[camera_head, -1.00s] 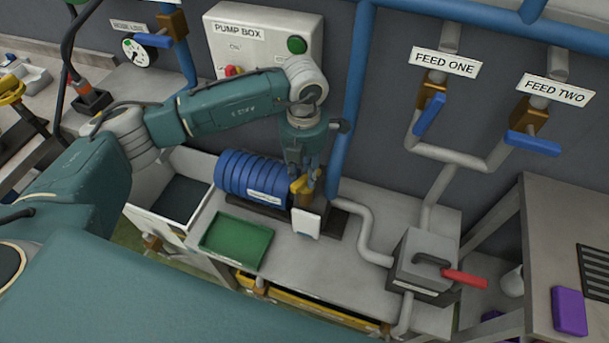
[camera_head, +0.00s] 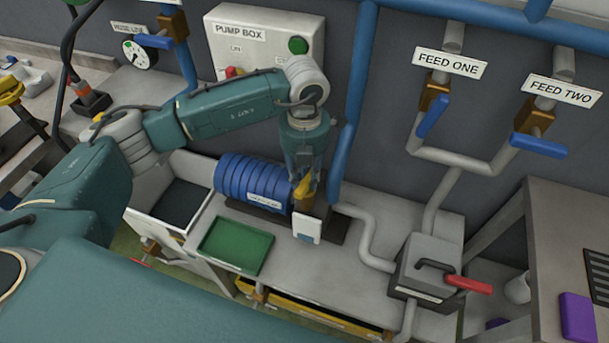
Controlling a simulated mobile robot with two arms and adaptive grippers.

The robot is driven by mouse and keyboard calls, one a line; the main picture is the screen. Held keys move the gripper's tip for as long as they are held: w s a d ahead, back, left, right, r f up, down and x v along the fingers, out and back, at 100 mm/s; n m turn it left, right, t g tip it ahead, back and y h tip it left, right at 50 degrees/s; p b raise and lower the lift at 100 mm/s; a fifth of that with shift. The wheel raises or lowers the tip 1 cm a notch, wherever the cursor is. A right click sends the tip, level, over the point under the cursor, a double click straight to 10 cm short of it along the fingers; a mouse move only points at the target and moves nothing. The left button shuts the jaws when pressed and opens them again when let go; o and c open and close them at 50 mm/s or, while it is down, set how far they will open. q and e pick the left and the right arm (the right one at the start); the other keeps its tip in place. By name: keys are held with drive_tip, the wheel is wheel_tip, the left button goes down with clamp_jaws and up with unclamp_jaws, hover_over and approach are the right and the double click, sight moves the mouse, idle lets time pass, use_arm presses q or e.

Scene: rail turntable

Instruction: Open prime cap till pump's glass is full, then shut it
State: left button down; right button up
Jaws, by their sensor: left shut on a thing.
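The pump (camera_head: 250,180) is a blue ribbed body with a white label, on a grey bench. My left gripper (camera_head: 304,182) points down at its right end. It is shut on a yellow piece (camera_head: 304,188), which looks like the prime cap; the fingers hide part of it. Just below is a small white-framed panel (camera_head: 305,226), which looks like the pump's glass. A little blue shows low in it, but its level is too small to read. My right gripper is out of view.
A green tray (camera_head: 235,246) lies on the bench left of the glass. A grey box with a red-handled lever (camera_head: 467,285) stands at right. Feed one's blue-handled valve (camera_head: 432,115) and feed two's (camera_head: 538,145) are on the wall. The pump box (camera_head: 263,45) hangs behind my arm.

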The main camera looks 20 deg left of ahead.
sight(304, 179)
use_arm(q)
drive_tip(key=c, duration=1.4)
unclamp_jaws()
drive_tip(key=shift+w+r, duration=0.1)
drive_tip(key=shift+r, duration=0.05)
drive_tip(key=shift+c, duration=0.2)
drive_tip(key=shift+o, duration=0.3)
wheel_tip(304, 179, up, 12)
